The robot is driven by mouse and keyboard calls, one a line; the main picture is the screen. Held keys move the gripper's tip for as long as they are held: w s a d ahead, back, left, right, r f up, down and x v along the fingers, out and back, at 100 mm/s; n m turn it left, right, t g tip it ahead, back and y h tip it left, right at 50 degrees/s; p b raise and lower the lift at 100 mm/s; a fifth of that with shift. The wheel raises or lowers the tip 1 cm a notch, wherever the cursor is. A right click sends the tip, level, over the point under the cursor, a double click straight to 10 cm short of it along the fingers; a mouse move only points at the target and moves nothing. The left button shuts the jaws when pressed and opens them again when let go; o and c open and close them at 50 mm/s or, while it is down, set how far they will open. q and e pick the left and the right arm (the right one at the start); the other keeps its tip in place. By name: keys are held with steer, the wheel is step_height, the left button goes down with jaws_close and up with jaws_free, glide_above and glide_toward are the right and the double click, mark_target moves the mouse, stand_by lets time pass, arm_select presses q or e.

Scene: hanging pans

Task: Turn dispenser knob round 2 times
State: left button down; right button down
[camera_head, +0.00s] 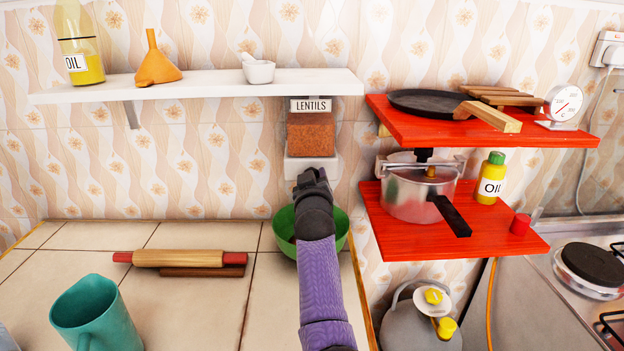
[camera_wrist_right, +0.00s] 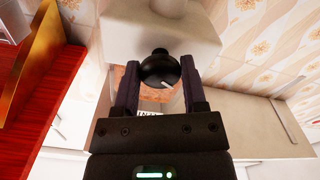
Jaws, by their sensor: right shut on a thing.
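The lentils dispenser (camera_head: 311,135) is a clear box of orange lentils under the white shelf, with a white base (camera_head: 297,168). Its round black knob (camera_wrist_right: 158,72), with a white mark, shows in the right wrist view below the white housing (camera_wrist_right: 125,38). My right gripper (camera_wrist_right: 160,66) is shut on the knob, one finger on each side. In the head view my right gripper (camera_head: 312,176) is in front of the dispenser's base and hides the knob. A green bowl (camera_head: 284,230) stands beneath, partly behind my right arm. My left gripper is not in view.
Red shelves (camera_head: 400,235) with a pressure cooker (camera_head: 405,195) and a frying pan (camera_head: 425,102) are close on the right. A white shelf (camera_head: 205,92) is above. A rolling pin (camera_head: 180,258) and a teal jug (camera_head: 98,318) are on the tiled counter at left.

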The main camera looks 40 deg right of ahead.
steer(key=shift+f, duration=0.2)
steer(key=shift+c, duration=0.7)
jaws_free()
steer(key=shift+r, duration=0.1)
steer(key=p+v, duration=0.2)
steer(key=v, duration=0.8)
steer(key=shift+p, duration=0.35)
